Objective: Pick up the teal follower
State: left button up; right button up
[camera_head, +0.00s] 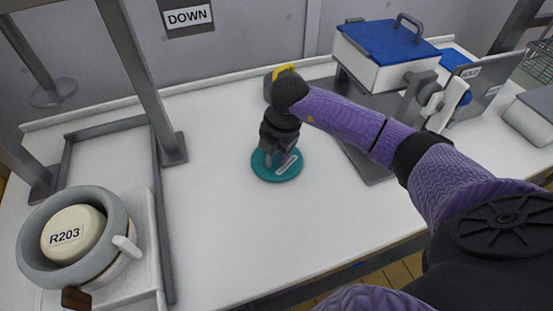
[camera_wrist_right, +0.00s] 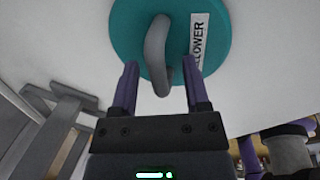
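The teal follower (camera_head: 262,174) is a round teal disc with a grey looped handle and a white label. It lies flat on the white table. In the right wrist view the teal follower (camera_wrist_right: 130,35) fills the top, its handle (camera_wrist_right: 156,55) rising toward my camera. My right gripper (camera_head: 279,158) is above the disc and hides part of it in the head view. In the right wrist view the two fingers of my right gripper (camera_wrist_right: 161,82) stand on either side of the handle, with visible gaps. The gripper is open. My left gripper is not in view.
A grey vessel labelled R203 (camera_head: 34,266) stands at the left, beside a grey metal frame (camera_head: 160,225). A box with a blue lid (camera_head: 388,40) stands at the back right. The table (camera_head: 215,235) in front is clear.

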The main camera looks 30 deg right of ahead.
grip_shut()
